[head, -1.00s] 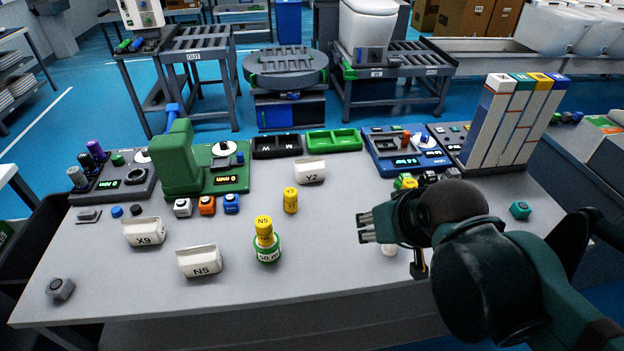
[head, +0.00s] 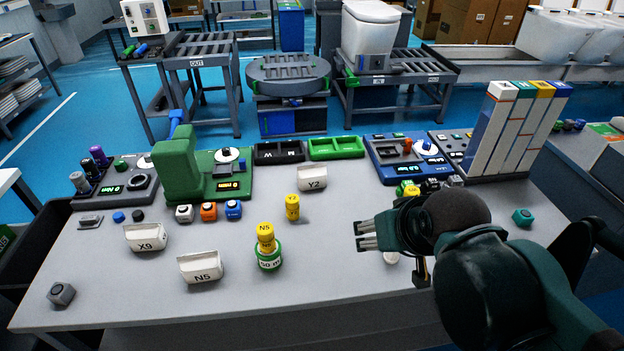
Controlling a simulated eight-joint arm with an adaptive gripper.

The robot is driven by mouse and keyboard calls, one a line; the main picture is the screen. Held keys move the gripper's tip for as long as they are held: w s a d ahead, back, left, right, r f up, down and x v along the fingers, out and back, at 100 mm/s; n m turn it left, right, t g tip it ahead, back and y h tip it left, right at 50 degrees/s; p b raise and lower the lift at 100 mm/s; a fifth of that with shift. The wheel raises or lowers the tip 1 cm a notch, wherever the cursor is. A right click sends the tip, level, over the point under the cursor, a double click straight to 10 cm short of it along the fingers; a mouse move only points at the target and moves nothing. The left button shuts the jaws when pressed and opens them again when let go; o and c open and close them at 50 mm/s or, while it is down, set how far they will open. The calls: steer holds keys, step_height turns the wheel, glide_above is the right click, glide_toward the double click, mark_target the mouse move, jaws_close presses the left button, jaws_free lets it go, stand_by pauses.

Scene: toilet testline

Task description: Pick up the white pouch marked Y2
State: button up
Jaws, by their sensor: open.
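The white pouch marked Y2 (head: 312,179) stands on the table near its back middle, in front of the black and green trays. Its label faces the camera. My gripper (head: 364,234) is open and empty above the right-middle of the table. It is to the right of the pouch and nearer the camera, clearly apart from it. Its fingers point left in the picture. Two similar white pouches stand further left, one marked X9 (head: 146,237) and one marked N5 (head: 200,267).
A yellow cylinder (head: 292,207) stands just in front of the Y2 pouch. A yellow N5 bottle on a green-ringed base (head: 268,256) stands nearer. A black tray (head: 279,153), a green tray (head: 336,148) and a blue device (head: 405,160) line the back.

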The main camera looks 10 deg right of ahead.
steer(key=shift+w+r, duration=0.1)
stand_by(0.3)
steer(key=w+a+r+n+g+p, duration=0.15)
steer(key=w+r+n+p, duration=0.35)
steer(key=w, duration=0.6)
steer(key=n+g+h+p, duration=0.45)
steer(key=n+p, duration=0.35)
steer(key=n, duration=0.6)
glide_above(310, 172)
steer(key=a, duration=0.2)
steer(key=shift+g, duration=0.3)
steer(key=f, duration=1.2)
steer(key=shift+s+d+f, duration=0.15)
steer(key=shift+s+f, duration=0.05)
steer(key=shift+w+a+f, duration=0.2)
steer(key=shift+a+f, duration=0.05)
steer(key=shift+f, duration=0.25)
steer(key=shift+x, duration=1.3)
